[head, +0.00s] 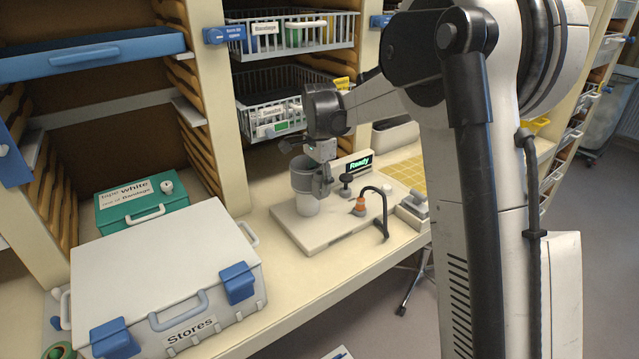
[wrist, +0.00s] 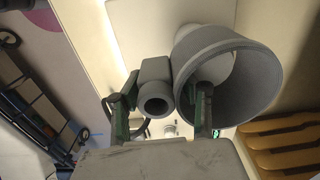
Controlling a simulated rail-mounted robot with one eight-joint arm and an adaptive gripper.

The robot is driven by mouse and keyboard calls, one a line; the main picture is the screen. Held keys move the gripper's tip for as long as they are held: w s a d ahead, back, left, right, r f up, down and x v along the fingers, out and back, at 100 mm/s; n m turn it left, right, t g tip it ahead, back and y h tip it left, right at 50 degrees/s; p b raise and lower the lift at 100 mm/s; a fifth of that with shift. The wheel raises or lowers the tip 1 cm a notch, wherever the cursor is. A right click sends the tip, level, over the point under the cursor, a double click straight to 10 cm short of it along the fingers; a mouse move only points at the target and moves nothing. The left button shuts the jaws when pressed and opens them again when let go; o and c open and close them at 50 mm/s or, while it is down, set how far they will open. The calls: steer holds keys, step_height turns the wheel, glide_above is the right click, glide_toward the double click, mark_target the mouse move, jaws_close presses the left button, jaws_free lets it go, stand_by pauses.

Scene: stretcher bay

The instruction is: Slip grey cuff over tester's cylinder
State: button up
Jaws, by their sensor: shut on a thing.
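The grey cuff (head: 303,178) is a wide open ring with a short side tube. It also shows large in the wrist view (wrist: 262,85), with its side tube (wrist: 156,103) between my fingers. My gripper (head: 323,185) is shut on the cuff; in the wrist view its fingers (wrist: 162,105) are either side of the tube. The tester's white cylinder (head: 307,206) stands upright on the tester's base (head: 325,235), straight below the cuff. White shows through the ring in the wrist view. The cuff hides the cylinder's top; I cannot tell whether it surrounds it.
The tester's display (head: 360,165) reads "Ready". A black hooked tube (head: 385,208) and an orange-collared post (head: 359,206) stand right of the cylinder. A white Stores case (head: 165,275) and a green box (head: 134,206) fill the left. Wire baskets (head: 290,95) hang behind.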

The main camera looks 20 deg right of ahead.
steer(key=shift+r, duration=0.1)
steer(key=shift+r+p, duration=0.3)
steer(key=shift+r, duration=0.4)
steer(key=shift+f+b, duration=0.15)
steer(key=shift+b, duration=0.25)
stand_by(1.2)
steer(key=shift+f+b, duration=0.45)
steer(key=shift+f, duration=0.3)
steer(key=shift+r, duration=0.15)
steer(key=shift+r, duration=0.1)
steer(key=shift+r+p, duration=0.4)
steer(key=shift+r, duration=0.3)
steer(key=o, duration=1.4)
